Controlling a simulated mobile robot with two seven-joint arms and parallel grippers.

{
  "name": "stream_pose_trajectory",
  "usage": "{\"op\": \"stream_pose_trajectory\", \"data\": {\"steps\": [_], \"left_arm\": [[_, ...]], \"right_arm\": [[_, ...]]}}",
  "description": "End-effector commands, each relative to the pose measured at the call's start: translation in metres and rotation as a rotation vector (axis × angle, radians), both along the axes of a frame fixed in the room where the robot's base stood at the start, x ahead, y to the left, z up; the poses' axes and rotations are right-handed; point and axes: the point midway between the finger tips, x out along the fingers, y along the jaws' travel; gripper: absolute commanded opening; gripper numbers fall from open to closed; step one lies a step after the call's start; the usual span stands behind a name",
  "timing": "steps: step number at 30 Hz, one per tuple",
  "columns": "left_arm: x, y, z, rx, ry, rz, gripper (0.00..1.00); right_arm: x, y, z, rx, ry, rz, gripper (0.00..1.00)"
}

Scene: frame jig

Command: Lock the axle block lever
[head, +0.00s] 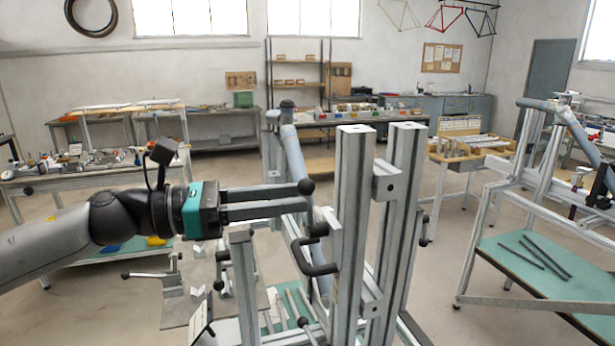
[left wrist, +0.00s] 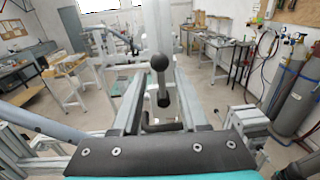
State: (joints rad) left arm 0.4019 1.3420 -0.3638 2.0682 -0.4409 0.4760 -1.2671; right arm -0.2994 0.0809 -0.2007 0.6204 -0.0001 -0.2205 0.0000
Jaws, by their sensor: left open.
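A lever with a black ball knob (head: 306,186) stands at the tips of my left gripper (head: 302,198), beside the upright aluminium posts of the jig (head: 350,220). In the left wrist view the knob (left wrist: 159,62) and its short dark stem show between the two fingers of my left gripper (left wrist: 160,82). The fingers are apart on either side of the stem; I cannot tell whether either touches it. A second black knob (head: 319,229) and a bent black handle (head: 316,269) sit lower on the jig. My right gripper is in neither view.
A grey-blue tube (head: 294,155) slants behind the gripper, close to the posts. A shorter post (head: 243,280) stands below the fingers. Another frame stand with a green shelf (head: 530,262) is at the right. Benches line the back; open floor lies between.

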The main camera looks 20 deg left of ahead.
Motion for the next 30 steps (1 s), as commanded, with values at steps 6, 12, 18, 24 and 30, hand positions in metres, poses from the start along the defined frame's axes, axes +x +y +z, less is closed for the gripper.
{"op": "stream_pose_trajectory", "data": {"steps": [6,12,18,24,30], "left_arm": [[0.01,-0.017,0.004,-0.003,-0.002,-0.002,0.43],[0.016,-0.028,0.002,-0.001,-0.001,-0.002,0.43],[0.018,-0.031,0.0,0.001,0.0,-0.002,0.43],[0.018,-0.031,0.0,0.001,0.0,-0.002,0.43],[0.018,-0.031,0.0,0.001,0.0,-0.002,0.21]], "right_arm": [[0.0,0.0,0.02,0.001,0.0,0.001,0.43],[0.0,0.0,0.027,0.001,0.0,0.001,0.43],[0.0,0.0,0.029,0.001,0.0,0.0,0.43],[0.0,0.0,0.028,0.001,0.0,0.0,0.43],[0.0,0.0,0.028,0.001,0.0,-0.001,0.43]]}}
